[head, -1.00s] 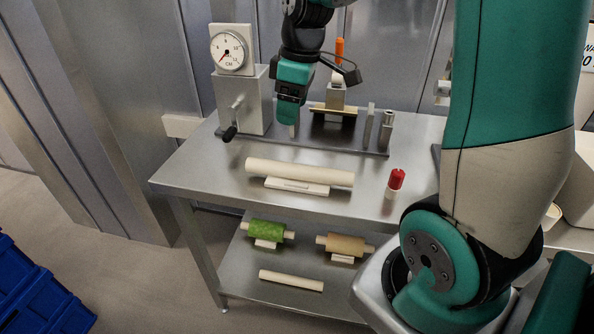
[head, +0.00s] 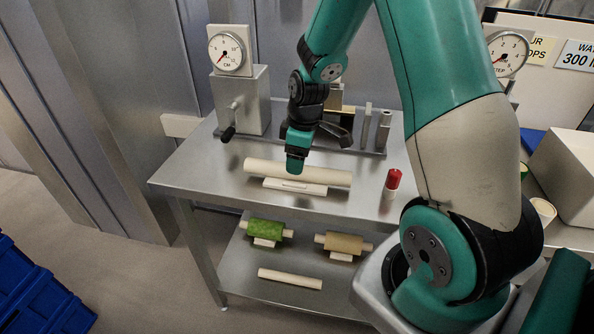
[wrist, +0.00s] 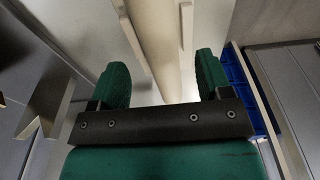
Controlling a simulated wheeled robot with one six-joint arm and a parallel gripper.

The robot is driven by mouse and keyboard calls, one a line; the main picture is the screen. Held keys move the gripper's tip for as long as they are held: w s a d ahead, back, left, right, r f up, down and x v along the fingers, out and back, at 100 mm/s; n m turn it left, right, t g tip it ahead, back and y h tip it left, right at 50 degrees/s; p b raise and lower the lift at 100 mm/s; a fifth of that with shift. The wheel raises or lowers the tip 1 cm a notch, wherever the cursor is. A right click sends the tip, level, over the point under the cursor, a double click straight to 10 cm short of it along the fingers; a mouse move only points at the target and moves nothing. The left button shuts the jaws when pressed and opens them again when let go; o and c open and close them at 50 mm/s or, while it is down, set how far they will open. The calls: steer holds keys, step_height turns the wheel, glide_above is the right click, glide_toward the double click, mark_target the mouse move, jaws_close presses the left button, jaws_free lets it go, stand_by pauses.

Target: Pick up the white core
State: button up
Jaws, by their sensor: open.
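A long, off-white core (head: 262,167) lies on a low white cradle (head: 290,187) on the upper steel tabletop. My gripper (head: 296,165) points down over the middle of this core, hiding part of it. In the wrist view, my gripper (wrist: 161,74) is open, and the core (wrist: 165,40) runs lengthwise between its two green fingers, with gaps visible on both sides. I cannot tell whether the fingers touch it. A shorter, plain off-white core (head: 290,278) lies on the lower shelf.
A green roll (head: 265,229) and a tan roll (head: 343,243) sit on the lower shelf (head: 325,293). A dial device (head: 240,90) with a crank stands behind left. The tabletop's front left is clear.

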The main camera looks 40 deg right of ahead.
step_height(320, 180, down, 3)
steer(key=shift+a+f, duration=0.1)
steer(key=shift+f, duration=0.05)
steer(key=c, duration=1.1)
